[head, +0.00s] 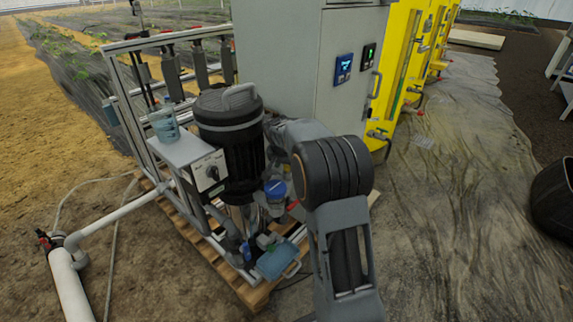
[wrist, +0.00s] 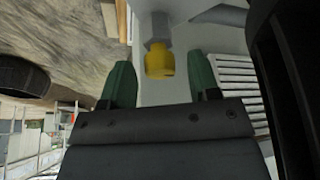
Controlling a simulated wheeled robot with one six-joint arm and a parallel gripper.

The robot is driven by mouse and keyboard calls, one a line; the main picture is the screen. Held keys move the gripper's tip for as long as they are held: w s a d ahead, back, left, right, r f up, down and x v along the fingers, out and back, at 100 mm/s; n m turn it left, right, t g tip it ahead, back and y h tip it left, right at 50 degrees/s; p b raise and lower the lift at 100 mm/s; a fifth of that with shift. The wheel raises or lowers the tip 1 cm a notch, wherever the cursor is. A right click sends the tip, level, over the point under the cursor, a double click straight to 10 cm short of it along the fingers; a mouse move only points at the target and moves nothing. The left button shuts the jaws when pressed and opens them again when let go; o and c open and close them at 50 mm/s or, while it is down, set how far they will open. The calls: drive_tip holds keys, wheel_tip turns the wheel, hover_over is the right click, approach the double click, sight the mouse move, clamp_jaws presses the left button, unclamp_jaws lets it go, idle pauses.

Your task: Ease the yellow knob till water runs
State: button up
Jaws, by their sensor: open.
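The yellow knob (wrist: 160,65) shows in the wrist view, on a grey hexagonal fitting (wrist: 155,27) against a pale grey surface. My gripper (wrist: 162,80) is open, with one green finger to the left of the knob and one to the right. Gaps show between the knob and both fingers, so it does not look gripped. In the head view my arm covers the area in front of the skid, and I cannot make out the gripper or the knob there. No running water shows.
In the head view a black-topped pump (head: 230,125) stands on a wooden pallet (head: 250,295) beside a grey cabinet (head: 300,65). A blue-grey container (head: 275,260) sits low on the pallet. Yellow panels (head: 400,60) stand behind. The ground sheet at right is mostly clear.

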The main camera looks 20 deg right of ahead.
drive_tip(key=c, duration=0.9)
